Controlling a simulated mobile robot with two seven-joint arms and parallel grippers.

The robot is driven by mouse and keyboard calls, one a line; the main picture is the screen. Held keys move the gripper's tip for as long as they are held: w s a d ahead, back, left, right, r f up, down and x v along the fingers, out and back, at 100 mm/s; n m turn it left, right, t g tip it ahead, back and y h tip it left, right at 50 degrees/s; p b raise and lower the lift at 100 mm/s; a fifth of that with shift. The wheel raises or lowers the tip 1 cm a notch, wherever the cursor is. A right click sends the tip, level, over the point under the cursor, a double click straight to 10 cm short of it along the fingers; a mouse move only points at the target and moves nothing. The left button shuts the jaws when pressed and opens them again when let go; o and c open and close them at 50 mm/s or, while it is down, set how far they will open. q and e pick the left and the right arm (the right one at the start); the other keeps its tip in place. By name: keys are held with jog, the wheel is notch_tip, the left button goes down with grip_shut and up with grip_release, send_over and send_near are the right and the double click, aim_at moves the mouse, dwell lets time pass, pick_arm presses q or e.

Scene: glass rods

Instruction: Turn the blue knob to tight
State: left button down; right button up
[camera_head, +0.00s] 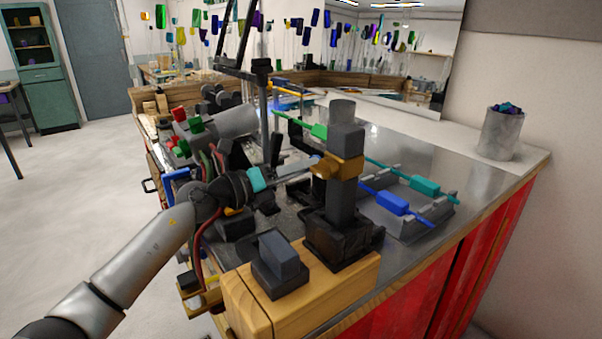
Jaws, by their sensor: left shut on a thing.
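My left gripper (268,180) reaches in from the left, level with a dark upright post (342,205). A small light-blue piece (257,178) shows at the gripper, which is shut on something. I cannot tell for certain whether this piece is the blue knob; the grip itself is too small and dark to make out. A pale bar (296,168) runs from beside the gripper toward a brass clamp (341,166) on the post. My right gripper is out of view.
A grey block (279,262) sits on the wooden base (255,308) in front. Right of the post, a rack (430,226) carries rods with a blue block (392,201) and a teal block (425,187). Red and green knobs (197,125) stand behind my arm. A grey bin (502,135) stands back right.

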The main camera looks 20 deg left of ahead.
pick_arm(q)
jog(key=m+b, duration=0.2)
jog(key=m, duration=0.2)
jog(key=shift+f+m, duration=0.1)
jog(key=shift+m, duration=0.2)
jog(key=shift+m+b, duration=1.25)
jog(key=shift+m, duration=0.65)
jog(key=shift+c, duration=2.3)
grip_release()
jog(key=shift+s+a, duration=0.1)
